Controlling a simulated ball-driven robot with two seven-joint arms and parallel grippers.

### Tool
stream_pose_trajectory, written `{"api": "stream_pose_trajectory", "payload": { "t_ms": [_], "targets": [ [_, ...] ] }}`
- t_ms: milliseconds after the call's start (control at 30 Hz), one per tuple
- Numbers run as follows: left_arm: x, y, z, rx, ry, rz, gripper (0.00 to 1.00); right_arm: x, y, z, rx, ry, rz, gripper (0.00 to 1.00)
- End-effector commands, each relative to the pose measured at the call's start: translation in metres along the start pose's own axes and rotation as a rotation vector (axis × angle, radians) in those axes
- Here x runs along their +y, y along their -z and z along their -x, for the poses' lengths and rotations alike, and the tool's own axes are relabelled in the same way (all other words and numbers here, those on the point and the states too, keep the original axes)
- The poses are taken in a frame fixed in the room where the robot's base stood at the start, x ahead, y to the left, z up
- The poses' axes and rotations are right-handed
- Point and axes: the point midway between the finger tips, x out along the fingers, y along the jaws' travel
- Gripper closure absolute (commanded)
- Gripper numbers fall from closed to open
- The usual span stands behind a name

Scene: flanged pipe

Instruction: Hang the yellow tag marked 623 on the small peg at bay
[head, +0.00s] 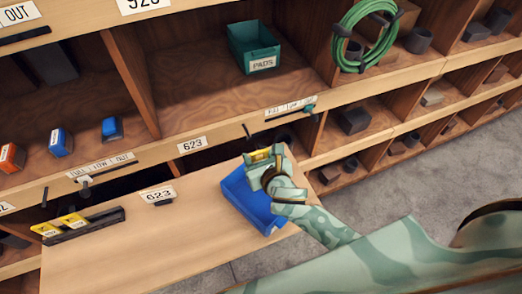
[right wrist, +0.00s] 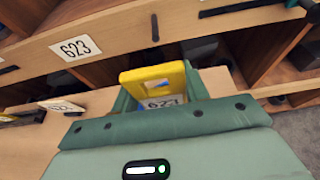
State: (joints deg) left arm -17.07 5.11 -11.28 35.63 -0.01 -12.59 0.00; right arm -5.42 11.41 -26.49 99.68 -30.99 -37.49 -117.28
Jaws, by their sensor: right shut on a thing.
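My right gripper (head: 266,163) is shut on the yellow tag (head: 257,155), above the blue bin. In the right wrist view the tag (right wrist: 155,80) stands up between the fingers (right wrist: 160,100), with 623 on its white lower part. The bay label 623 (head: 192,145) is on the shelf edge, left of the gripper; it also shows in the right wrist view (right wrist: 75,48). A small dark peg (head: 247,131) sticks out from the shelf edge right of that label, and shows bare in the right wrist view (right wrist: 155,28). The tag is apart from it. My left gripper is out of view.
A blue bin (head: 240,190) stands on the wooden bench (head: 190,240) below the gripper. A 623 card (head: 158,194) and a dark rack (head: 85,226) with yellow tags are to its left. A green PADS bin (head: 253,47) and a hose coil (head: 345,45) are on the shelves.

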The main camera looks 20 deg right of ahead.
Motion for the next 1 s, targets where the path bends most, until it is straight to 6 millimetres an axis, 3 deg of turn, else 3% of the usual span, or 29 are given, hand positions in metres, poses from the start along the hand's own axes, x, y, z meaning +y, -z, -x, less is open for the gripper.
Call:
{"api": "stream_pose_trajectory", "payload": {
  "t_ms": [200,1000],
  "targets": [
    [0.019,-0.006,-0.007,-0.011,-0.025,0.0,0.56,-0.001,-0.003,-0.013,-0.001,0.002,0.001,0.77],
    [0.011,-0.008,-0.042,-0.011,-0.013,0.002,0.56,-0.001,-0.019,-0.068,-0.001,0.001,-0.001,0.77]
  ]
}}
